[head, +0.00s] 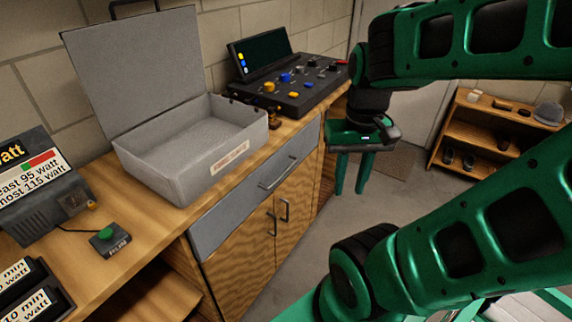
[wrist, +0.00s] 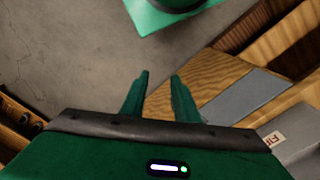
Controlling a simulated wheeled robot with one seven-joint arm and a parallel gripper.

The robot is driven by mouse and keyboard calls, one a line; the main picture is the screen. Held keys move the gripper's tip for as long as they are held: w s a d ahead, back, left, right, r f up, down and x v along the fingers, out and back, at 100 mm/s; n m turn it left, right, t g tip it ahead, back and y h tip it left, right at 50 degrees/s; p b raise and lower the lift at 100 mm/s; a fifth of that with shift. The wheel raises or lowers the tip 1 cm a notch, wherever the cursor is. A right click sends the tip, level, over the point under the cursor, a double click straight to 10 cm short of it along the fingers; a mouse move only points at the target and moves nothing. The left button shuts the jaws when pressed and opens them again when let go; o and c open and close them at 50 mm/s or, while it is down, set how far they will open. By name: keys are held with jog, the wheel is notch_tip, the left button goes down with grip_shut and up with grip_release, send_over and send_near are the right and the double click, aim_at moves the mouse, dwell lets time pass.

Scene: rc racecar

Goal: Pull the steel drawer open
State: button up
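The steel drawer (head: 235,205) has a grey front set under the wooden worktop, with a bar handle (head: 277,172) toward its right. Its front looks flush with the cabinet, so the drawer appears shut. In the wrist view its grey front (wrist: 245,97) shows right of the fingers, and I cannot make out the handle there. My gripper (head: 350,190) hangs to the right of the drawer, clear of it, fingers pointing down. In the wrist view my gripper (wrist: 160,76) has its two fingers apart with nothing between them.
Wooden cabinet doors (head: 255,250) with handles sit below the drawer. On the worktop stand an open grey box (head: 190,165), a control panel (head: 290,95), a small green-button box (head: 108,240) and a watt display (head: 40,180). A wooden shelf (head: 480,135) stands at back right. Floor before the cabinet is clear.

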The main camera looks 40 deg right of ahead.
jog(key=m+t, duration=0.2)
jog(key=m, duration=0.6)
send_over(288, 169)
jog(key=s, duration=0.2)
notch_tip(288, 169, down, 6)
jog(key=shift+y, duration=0.3)
jog(key=f, duration=0.3)
jog(key=w+f, duration=0.1)
jog(key=f, duration=0.6)
jog(key=shift+w+f, duration=0.2)
jog(key=shift+w, duration=0.1)
